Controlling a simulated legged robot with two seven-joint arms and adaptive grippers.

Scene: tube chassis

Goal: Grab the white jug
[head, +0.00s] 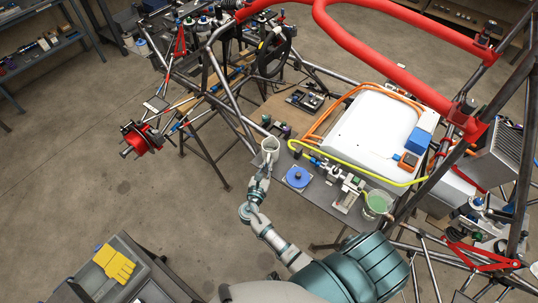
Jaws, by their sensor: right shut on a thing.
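The white jug (270,144) is a small, light, open-topped cup shape, upright at the left edge of the grey work surface (325,196). My right gripper (265,165) is at the near side of the jug and shut on it. The fingers are small in the picture, and the jug's lower part is partly hidden by them. I cannot tell whether the jug's base touches the surface. My left gripper is not in view.
A blue disc (297,176) lies right of the jug, with a green-filled container (377,204) farther right. A yellow hose (350,174) crosses behind them. Red and grey chassis tubes (400,38) surround the area. A yellow glove (114,264) lies on a cart at bottom left.

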